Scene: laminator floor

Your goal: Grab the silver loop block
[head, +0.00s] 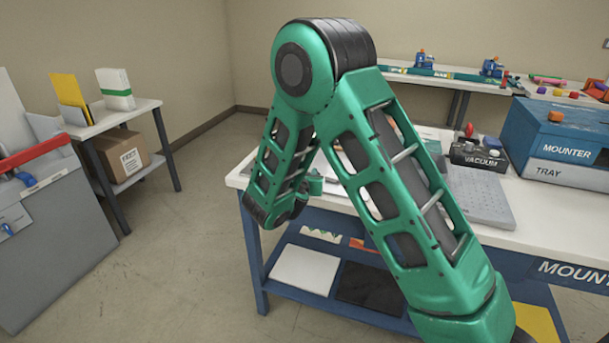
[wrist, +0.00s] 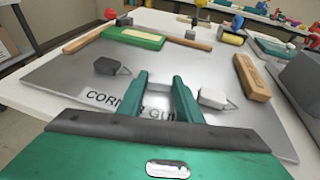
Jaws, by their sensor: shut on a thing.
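My gripper (wrist: 162,88) shows in the wrist view, its two green fingers low over a grey plate (wrist: 65,80) lettered "CORNER GUI…". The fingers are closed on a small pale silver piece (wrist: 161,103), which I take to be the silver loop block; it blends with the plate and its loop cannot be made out. A dark block with a thin pointed loop (wrist: 108,66) stands left of the fingers. A whitish block with a similar loop (wrist: 213,98) stands just right of them. In the head view my arm hides most of the gripper and the plate.
The white worktable (head: 560,215) carries a vacuum unit (head: 478,155) and a blue mounter box (head: 560,130). A side table (head: 125,118) stands left, across open floor.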

